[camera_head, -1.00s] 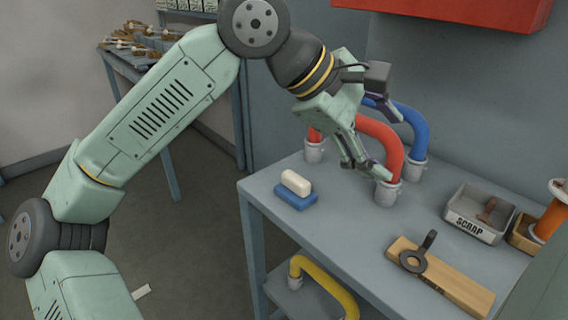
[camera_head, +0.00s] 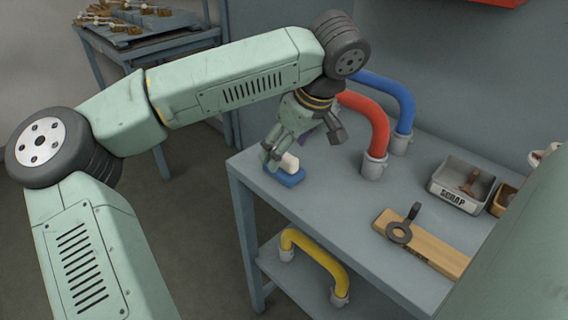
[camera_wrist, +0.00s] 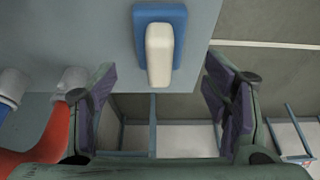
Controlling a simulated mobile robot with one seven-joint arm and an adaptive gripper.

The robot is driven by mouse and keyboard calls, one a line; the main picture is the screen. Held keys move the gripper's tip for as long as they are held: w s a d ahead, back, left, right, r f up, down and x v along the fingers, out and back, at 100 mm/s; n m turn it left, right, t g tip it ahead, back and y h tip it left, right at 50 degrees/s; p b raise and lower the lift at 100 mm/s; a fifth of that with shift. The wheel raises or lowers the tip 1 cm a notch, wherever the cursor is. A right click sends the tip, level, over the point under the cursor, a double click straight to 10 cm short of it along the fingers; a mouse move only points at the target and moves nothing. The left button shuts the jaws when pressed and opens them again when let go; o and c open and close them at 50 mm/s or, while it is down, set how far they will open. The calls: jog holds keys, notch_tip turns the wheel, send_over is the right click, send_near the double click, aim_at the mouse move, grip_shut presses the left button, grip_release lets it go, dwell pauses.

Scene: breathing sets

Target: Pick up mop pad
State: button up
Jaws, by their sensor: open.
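A blue pad (camera_head: 286,178) lies near the left edge of the grey bench, with a rounded white block (camera_head: 289,163) on top. In the wrist view, the blue pad (camera_wrist: 174,22) and white block (camera_wrist: 160,55) sit at the top centre. I cannot tell from the picture alone which of the two is the mop pad. My gripper (camera_head: 284,148) hangs over the block, close to it and partly covering it in the head view. In the wrist view, my gripper's fingers (camera_wrist: 168,108) are wide apart, with nothing between them.
Red (camera_head: 366,119) and blue (camera_head: 396,92) curved hoses stand right of my gripper. A scrap bin (camera_head: 440,190) and a wooden board (camera_head: 440,254) with a dark ring tool (camera_head: 402,230) are further right. A yellow hose (camera_head: 318,262) lies on the lower shelf.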

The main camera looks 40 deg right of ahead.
aim_at(286, 155)
jog(key=x, duration=0.4)
jog(key=shift+s+f+p, duration=0.1)
jog(key=shift+s+p, duration=0.1)
jog(key=shift+p, duration=0.15)
jog(key=shift+c, duration=0.4)
jog(key=c, duration=1.2)
notch_tip(286, 155, up, 10)
jog(key=shift+r+b, duration=0.1)
jog(key=shift+b, duration=0.6)
jog(key=o, duration=0.7)
jog(key=c, duration=0.5)
